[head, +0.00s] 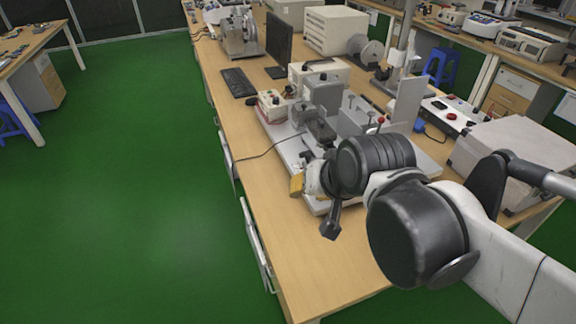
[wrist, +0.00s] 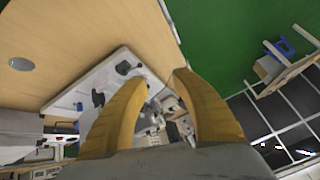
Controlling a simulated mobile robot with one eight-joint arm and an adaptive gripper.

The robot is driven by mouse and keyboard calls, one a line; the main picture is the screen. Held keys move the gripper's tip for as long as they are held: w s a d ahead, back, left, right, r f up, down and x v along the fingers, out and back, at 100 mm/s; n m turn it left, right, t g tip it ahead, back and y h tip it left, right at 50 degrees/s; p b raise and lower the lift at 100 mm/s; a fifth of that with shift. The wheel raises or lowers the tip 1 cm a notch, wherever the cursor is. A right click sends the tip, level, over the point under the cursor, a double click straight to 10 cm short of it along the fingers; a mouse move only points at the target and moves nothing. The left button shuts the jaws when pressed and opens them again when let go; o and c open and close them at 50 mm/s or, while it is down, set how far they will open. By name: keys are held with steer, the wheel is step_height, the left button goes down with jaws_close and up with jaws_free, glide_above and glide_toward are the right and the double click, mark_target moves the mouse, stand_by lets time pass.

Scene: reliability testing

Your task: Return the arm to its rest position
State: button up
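My arm (head: 415,225) reaches in from the right edge of the head view and is bent over the wooden workbench (head: 325,270). My gripper (head: 297,185) shows as a small yellow part at the arm's end, above the bench near the white base plate of a test rig. The arm's links hide most of it there. In the wrist view, my gripper (wrist: 159,82) has its two yellow fingers apart with nothing held between them. The rig and bench show beyond the fingers, tilted in that view.
The test rig (head: 350,122) stands close behind my gripper. A keyboard (head: 238,83) and a monitor (head: 279,40) are farther back. The near bench end and green floor (head: 130,200) at left are clear.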

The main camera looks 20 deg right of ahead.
steer(key=s+n, duration=0.1)
steer(key=s+f+n, duration=0.1)
steer(key=s, duration=0.1)
steer(key=s+n, duration=0.1)
steer(key=shift+s+f+n+g+h, duration=0.3)
steer(key=shift+f, duration=0.1)
stand_by(0.8)
